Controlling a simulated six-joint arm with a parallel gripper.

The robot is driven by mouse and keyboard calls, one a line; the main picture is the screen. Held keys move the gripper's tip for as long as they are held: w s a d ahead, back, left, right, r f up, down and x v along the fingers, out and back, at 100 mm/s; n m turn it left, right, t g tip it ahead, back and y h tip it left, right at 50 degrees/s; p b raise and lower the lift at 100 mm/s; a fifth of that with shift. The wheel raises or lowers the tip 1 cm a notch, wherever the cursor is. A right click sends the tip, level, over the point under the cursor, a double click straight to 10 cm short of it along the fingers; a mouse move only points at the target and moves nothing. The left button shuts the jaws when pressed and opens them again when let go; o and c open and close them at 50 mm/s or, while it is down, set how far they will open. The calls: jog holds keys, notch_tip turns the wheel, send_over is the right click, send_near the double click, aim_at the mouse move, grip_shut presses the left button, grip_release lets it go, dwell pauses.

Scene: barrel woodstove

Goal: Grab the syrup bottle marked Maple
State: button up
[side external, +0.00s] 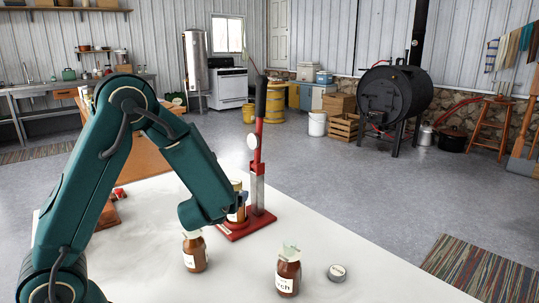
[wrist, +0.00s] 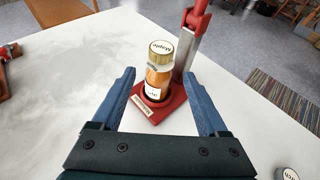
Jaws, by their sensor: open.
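The Maple syrup bottle (wrist: 157,80) is amber with a gold cap whose top reads "Maple". It stands upright on the red base (wrist: 150,110) of a lever press, beside its metal column. In the side view the bottle (side external: 237,186) is partly hidden behind my gripper (side external: 238,208). In the wrist view my gripper (wrist: 158,75) is open, with its blue fingers apart on the left and right of the bottle. I cannot tell whether the bottle is fully between the fingertips. Nothing is held.
Two other amber bottles with pale tops stand on the white table: one (side external: 195,252) near my gripper, one (side external: 288,274) labelled "...rch". A loose lid (side external: 337,272) lies right of it. The red press lever (side external: 258,125) rises tall beside the Maple bottle.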

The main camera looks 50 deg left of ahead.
notch_tip(320, 180, down, 4)
jog(key=shift+f, duration=0.1)
jog(key=shift+x, duration=3.7)
jog(key=c, duration=1)
grip_shut()
jog(key=shift+r, duration=0.35)
